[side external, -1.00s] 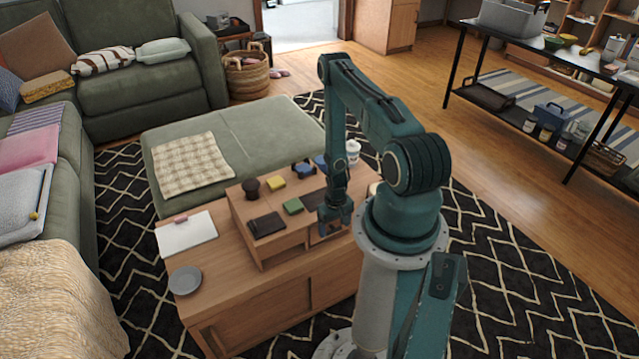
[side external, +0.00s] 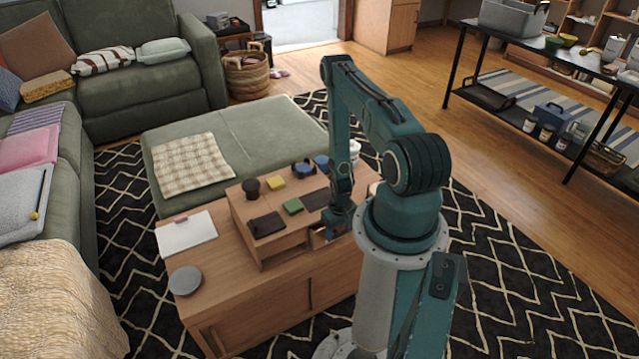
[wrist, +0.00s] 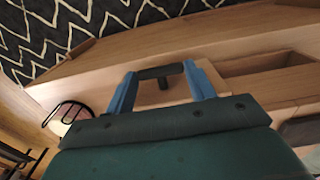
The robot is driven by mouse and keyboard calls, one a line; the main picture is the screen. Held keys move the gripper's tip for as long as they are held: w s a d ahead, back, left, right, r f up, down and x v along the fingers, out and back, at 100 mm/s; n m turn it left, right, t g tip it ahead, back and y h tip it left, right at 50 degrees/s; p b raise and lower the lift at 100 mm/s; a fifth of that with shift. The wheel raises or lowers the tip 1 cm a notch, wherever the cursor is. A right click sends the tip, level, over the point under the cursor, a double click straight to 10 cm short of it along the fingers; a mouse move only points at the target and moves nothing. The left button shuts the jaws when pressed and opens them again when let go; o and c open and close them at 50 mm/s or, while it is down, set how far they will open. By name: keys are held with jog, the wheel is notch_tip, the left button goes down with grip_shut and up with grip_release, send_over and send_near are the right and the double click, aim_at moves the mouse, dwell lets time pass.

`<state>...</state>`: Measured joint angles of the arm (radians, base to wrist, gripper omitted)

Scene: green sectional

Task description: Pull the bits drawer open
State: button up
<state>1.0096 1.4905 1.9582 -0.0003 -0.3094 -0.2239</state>
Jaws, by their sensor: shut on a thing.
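The bits drawer (side external: 317,241) is at the right end of the small wooden desktop unit (side external: 285,243). It stands partly out of the unit, with part of its dark inside showing. In the wrist view, my gripper (wrist: 161,80) has its two blue fingers on either side of the dark drawer handle (wrist: 156,72), shut on it. The pale drawer wood (wrist: 213,78) shows behind the fingers. In the side view my gripper (side external: 330,231) hides much of the drawer and all of the handle.
A black wallet-like item (side external: 266,224), a dark cup (side external: 251,188), yellow (side external: 275,183) and green (side external: 293,205) blocks sit on the unit. A notepad (side external: 187,233) and grey plate (side external: 185,280) lie on the lower table (side external: 235,285). An open slot is beside the drawer.

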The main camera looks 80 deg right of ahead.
jog(key=s+a, duration=0.7)
jog(key=shift+a, duration=0.1)
jog(key=o, duration=1.4)
notch_tip(320, 180, up, 14)
jog(key=shift+f, duration=0.15)
jog(key=shift+w, duration=0.1)
dwell(0.4)
